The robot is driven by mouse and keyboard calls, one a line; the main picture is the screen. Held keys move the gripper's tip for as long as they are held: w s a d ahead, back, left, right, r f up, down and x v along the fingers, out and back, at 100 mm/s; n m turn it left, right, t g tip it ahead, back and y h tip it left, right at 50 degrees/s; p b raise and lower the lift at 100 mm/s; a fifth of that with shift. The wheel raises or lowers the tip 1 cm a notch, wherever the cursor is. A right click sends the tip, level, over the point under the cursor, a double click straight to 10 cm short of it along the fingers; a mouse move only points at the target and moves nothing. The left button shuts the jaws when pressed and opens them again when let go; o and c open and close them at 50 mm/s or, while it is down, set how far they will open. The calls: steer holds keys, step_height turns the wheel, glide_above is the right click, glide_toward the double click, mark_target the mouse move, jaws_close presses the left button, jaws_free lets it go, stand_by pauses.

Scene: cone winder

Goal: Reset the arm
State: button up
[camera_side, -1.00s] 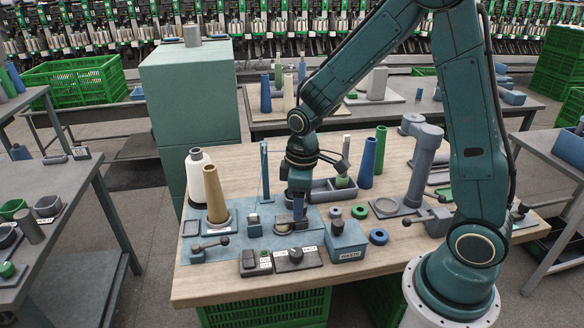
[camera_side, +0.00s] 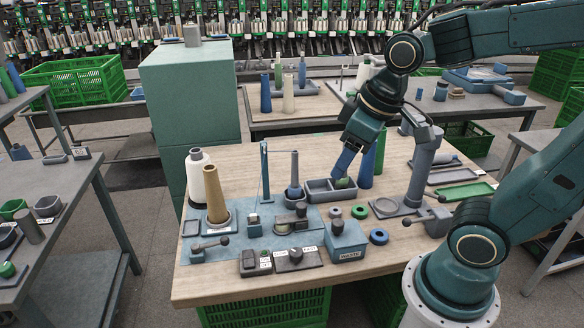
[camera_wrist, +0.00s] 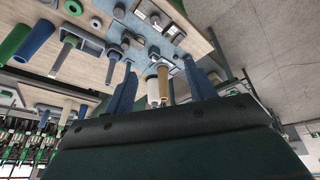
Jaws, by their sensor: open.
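My gripper (camera_side: 345,165) is raised off the table's middle, pointing down. A tan cone (camera_side: 215,195) and a white cone (camera_side: 196,165) stand at the table's left; the tan one also shows in the wrist view (camera_wrist: 163,82).
A grey upright (camera_side: 294,172) and a thin blue post (camera_side: 265,170) stand on the blue mat. Blue and green cones (camera_side: 379,155) stand just behind my gripper. A grey column stand (camera_side: 421,165) rises to its right. Small boxes with knobs (camera_side: 346,238) line the front edge.

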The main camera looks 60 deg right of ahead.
steer(key=s+r+m+t, duration=0.1)
steer(key=s+r, duration=0.1)
steer(key=s, duration=0.4)
steer(key=shift+a+r+m, duration=0.2)
steer(key=shift+r+m, duration=0.1)
